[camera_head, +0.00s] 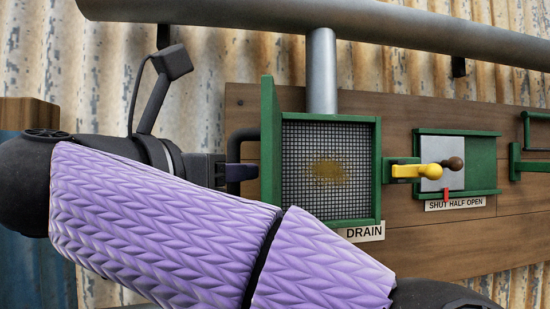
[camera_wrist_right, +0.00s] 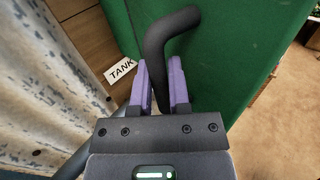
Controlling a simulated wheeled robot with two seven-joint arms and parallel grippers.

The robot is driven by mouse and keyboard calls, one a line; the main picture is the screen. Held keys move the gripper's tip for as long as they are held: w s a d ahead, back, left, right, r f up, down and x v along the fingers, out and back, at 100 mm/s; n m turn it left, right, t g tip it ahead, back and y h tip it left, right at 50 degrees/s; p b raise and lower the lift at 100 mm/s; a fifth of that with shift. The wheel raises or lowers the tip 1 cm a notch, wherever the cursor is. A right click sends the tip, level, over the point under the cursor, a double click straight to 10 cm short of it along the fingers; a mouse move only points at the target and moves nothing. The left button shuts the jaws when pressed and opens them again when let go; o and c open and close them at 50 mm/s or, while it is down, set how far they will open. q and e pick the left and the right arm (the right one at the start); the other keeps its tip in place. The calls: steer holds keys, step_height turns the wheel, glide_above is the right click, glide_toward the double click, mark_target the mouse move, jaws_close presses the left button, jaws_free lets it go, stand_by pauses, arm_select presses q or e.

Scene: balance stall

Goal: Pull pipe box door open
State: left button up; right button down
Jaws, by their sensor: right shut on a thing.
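The green pipe box (camera_head: 374,172) is mounted on the wooden board, with a mesh back bearing a brownish-yellow stain. Its green door (camera_head: 267,135) stands open at the box's left side, seen nearly edge-on and sticking out from the board. The door's bent black handle (camera_head: 234,147) is on its left face. My right gripper (camera_head: 240,173) reaches in from the left and is shut on the handle. In the right wrist view the purple fingers (camera_wrist_right: 160,88) lie on both sides of the handle (camera_wrist_right: 168,40), in front of the green door (camera_wrist_right: 225,50). My left gripper is not in view.
A grey pipe (camera_head: 322,70) enters the box from above. Labels read DRAIN (camera_head: 365,233) and SHUT HALF OPEN (camera_head: 456,204); a TANK label (camera_wrist_right: 121,71) shows in the wrist view. My purple-sleeved arm crosses below the box.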

stand_by(0.3)
steer(key=c, duration=0.6)
jaws_free()
steer(key=shift+w+d, duration=0.1)
steer(key=shift+w, duration=0.1)
steer(key=shift+s, duration=0.1)
